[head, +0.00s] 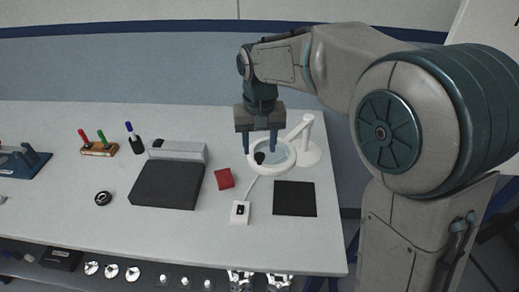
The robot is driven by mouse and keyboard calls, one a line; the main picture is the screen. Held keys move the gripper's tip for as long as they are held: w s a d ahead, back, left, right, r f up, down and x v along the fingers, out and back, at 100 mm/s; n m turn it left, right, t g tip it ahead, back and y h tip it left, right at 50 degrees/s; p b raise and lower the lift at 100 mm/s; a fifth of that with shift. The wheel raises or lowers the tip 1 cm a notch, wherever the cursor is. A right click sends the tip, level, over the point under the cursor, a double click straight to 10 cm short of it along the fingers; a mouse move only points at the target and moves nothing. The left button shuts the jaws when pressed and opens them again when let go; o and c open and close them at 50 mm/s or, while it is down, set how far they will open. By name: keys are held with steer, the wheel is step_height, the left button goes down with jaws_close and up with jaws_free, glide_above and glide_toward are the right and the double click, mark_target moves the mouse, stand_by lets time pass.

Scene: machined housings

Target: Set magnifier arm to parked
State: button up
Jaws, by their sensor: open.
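The magnifier arm (305,129) is white and stands on a round base (310,155) near the table's right edge. Its ring-shaped head (289,169) with a clear lens reaches out to the left of the base. A small dark knob (259,158) shows at the left part of the ring. My gripper (260,151) points down over the ring's left part, with its two fingers apart and nothing between them that I can make out. The fingertips are close to the knob; I cannot tell whether they touch the ring.
A black square mat (295,199) and a small white switch box (240,212) lie in front of the magnifier. A red block (224,179) and a dark-topped box (166,185) are to the left. Markers in a wooden holder (98,149) stand further left.

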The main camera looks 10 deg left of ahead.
steer(key=shift+f, duration=1.3)
